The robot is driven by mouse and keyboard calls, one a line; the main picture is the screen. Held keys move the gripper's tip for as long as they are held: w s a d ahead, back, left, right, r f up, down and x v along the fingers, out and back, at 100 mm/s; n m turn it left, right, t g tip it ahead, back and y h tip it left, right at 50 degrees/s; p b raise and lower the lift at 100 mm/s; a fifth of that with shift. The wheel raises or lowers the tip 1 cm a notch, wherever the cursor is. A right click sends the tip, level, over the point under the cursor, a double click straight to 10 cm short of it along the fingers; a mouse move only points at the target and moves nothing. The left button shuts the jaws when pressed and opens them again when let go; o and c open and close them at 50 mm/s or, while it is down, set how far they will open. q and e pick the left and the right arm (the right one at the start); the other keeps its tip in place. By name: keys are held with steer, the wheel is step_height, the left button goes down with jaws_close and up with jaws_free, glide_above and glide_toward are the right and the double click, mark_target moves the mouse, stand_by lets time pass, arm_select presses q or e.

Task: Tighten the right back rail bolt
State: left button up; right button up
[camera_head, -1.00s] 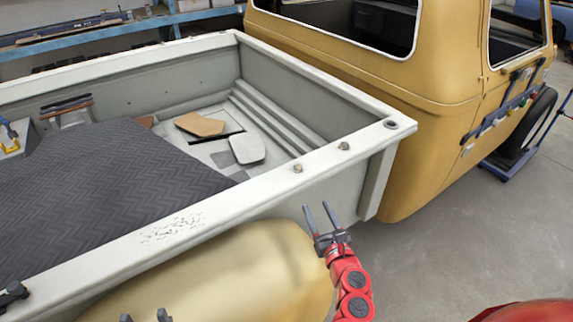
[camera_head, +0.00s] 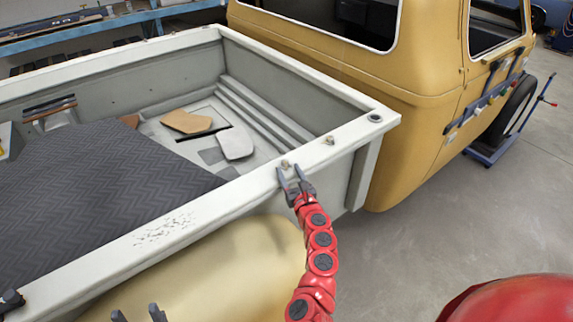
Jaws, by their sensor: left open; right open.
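Two small tan bolts stand on top of the truck bed's pale near rail (camera_head: 235,192). One bolt (camera_head: 285,163) is nearer the bed's middle, and the other bolt (camera_head: 329,140) is further right, towards the cab. My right gripper (camera_head: 289,174), on the red arm, is open at the rail. Its fingertips are just short of the left of the two bolts in the picture; I cannot tell whether they touch it. My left gripper (camera_head: 138,315) is open at the bottom edge, with only its fingertips showing in front of the yellow fender.
A dark ribbed mat (camera_head: 95,180) covers part of the bed. A brown piece (camera_head: 186,121) and a pale pad (camera_head: 236,143) lie further in. The yellow cab (camera_head: 400,100) stands behind the rail's right end.

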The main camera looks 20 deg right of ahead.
mark_target(285, 163)
steer(key=shift+w+r, duration=0.1)
steer(key=shift+w, duration=1.3)
jaws_close()
